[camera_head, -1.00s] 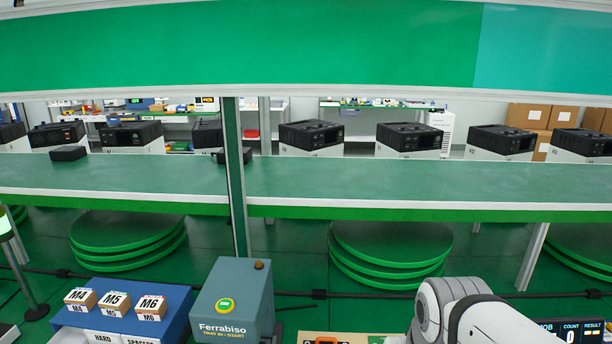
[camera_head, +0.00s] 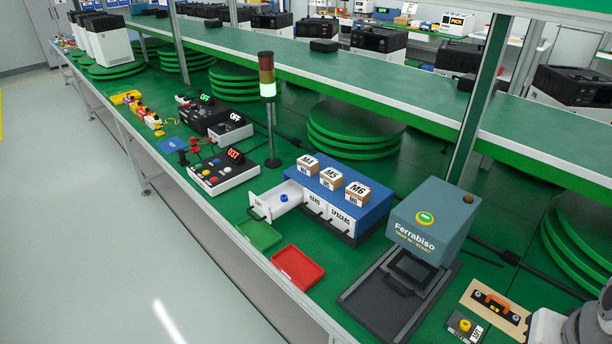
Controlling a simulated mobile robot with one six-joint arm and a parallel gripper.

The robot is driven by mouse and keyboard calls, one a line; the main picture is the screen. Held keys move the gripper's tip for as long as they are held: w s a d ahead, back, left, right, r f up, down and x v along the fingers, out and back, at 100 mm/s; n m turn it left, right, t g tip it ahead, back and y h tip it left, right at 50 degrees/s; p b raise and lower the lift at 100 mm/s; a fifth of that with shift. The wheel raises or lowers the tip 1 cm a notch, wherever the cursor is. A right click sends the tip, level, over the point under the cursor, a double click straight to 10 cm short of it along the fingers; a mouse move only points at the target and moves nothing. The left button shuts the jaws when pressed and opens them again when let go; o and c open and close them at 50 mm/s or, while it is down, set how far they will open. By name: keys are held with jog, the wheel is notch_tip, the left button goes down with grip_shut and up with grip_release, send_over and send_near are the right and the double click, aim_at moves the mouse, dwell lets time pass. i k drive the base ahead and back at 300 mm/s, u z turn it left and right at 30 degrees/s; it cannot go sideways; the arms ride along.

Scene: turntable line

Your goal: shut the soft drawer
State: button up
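A blue drawer cabinet (camera_head: 341,190) stands on the green bench. Its left drawer (camera_head: 270,203) is pulled out toward the bench's front edge; it is white, and the label on its front is too small to read surely. A small blue round piece (camera_head: 284,197) lies in it. The two drawers beside it, marked HARD (camera_head: 314,208) and SPACERS (camera_head: 341,219), are shut. White and grey links of my arm show at the lower right corner, well away from the drawer. My gripper is out of view.
A green tray (camera_head: 258,235) and a red tray (camera_head: 298,268) lie in front of the cabinet. A signal lamp post (camera_head: 270,130) and a button box (camera_head: 222,172) stand left of the drawer. The Ferrabiso machine (camera_head: 432,222) stands right of the cabinet.

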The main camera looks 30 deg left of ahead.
aim_at(277, 198)
jog(key=u, duration=1.65)
jog(key=k, duration=1.05)
jog(key=u, duration=0.85)
jog(key=i, duration=1.85)
jog(key=z, duration=0.1)
